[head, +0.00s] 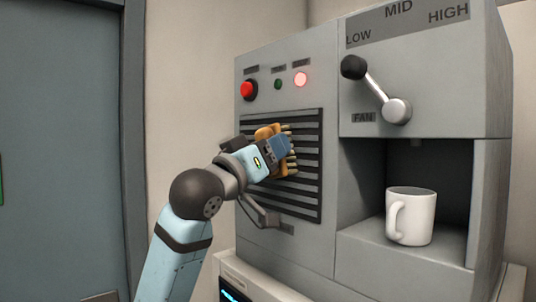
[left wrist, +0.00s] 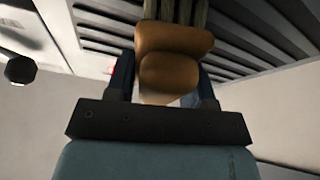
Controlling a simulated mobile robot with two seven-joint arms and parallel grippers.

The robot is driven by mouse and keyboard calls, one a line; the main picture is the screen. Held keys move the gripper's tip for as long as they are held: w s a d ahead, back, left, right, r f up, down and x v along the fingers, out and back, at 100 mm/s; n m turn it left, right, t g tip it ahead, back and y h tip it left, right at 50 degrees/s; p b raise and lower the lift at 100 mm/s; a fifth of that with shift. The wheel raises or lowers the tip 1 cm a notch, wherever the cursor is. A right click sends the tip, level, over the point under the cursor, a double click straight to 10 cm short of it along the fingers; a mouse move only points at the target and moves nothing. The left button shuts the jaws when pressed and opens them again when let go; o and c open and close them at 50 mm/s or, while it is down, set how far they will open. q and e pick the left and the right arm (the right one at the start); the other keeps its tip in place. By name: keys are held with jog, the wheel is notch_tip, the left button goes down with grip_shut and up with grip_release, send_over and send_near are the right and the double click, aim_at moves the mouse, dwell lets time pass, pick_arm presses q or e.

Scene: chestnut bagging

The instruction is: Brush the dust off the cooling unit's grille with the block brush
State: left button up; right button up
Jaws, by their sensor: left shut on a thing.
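The cooling unit (head: 285,215) is a grey cabinet with a dark slatted grille (head: 310,190) on its left front. My left gripper (head: 283,148) is shut on the block brush (head: 265,131), which has an orange-brown wooden body and pale bristles. The brush is at the middle of the grille with its bristles toward the slats; I cannot tell for sure whether they touch. In the left wrist view, the brush body (left wrist: 170,65) sits between the fingers, with the grille (left wrist: 245,35) behind it. Dust cannot be made out. My right gripper is out of view.
A fan lever (head: 375,88) juts out at the upper right. A white mug (head: 410,216) stands in the recess below it.

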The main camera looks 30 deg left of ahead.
pick_arm(q)
jog(key=w+a, duration=0.4)
jog(key=a, duration=0.6)
jog(key=shift+w+a, duration=0.25)
jog(key=shift+a, duration=0.05)
dwell(0.6)
jog(key=shift+s, duration=0.1)
jog(key=shift+s+a+b, duration=0.1)
jog(key=shift+s+a, duration=0.25)
jog(key=shift+s, duration=0.5)
jog(key=shift+s+a+b, duration=0.15)
jog(key=shift+s+a, duration=0.2)
jog(key=shift+s, duration=0.55)
jog(key=shift+s+a+b, duration=0.1)
jog(key=shift+s+a, duration=0.25)
jog(key=shift+s, duration=0.5)
jog(key=s, duration=0.1)
jog(key=s+a, duration=0.1)
jog(key=shift+s+a, duration=0.1)
jog(key=shift+s, duration=0.3)
